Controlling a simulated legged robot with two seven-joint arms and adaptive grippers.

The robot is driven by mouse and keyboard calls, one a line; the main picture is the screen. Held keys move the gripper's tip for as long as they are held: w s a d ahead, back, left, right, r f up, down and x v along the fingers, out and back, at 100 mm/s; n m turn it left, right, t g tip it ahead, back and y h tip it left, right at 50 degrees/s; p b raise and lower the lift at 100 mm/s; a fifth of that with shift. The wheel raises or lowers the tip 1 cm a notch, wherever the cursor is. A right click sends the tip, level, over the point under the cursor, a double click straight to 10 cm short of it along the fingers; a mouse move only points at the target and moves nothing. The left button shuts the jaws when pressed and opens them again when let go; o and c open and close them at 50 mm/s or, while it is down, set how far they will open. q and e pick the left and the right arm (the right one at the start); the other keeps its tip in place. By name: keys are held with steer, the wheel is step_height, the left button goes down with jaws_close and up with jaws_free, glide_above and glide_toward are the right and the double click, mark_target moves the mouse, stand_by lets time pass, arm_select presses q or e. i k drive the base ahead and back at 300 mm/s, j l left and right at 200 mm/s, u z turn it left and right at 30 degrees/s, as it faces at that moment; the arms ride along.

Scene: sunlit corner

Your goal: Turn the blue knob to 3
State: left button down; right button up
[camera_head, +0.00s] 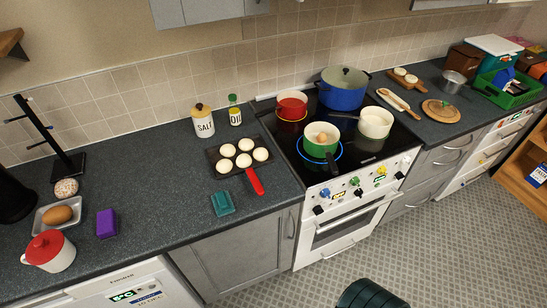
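The blue knob (325,193) is on the left part of the white front panel of the stove (345,193), below the cooktop. Its pointer and any numbers around it are too small to read. A green knob (354,181) and a yellow knob (381,170) sit further right on the panel, with darker knobs and small green-lit displays among them. A green pot (320,145) holding a brown egg-like item stands at the front left of the cooktop, within a blue ring. Neither gripper is in view.
A red pot (292,105), a blue pot (343,88) and a cream pan (375,122) are also on the cooktop. A dark green ribbed object (370,294) is at the bottom edge. The patterned floor before the stove looks clear.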

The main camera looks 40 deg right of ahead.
mark_target(325, 193)
steer(key=k+l+z, duration=0.1)
steer(key=l, duration=0.4)
steer(key=k+l, duration=0.2)
steer(key=l, duration=0.3)
steer(key=k+l+z, duration=0.15)
steer(key=l, duration=0.4)
steer(key=k+l+z, duration=0.1)
steer(key=l, duration=0.4)
steer(key=k+l+z, duration=0.1)
steer(key=l, duration=0.95)
steer(key=k+z, duration=0.05)
steer(key=k, duration=0.05)
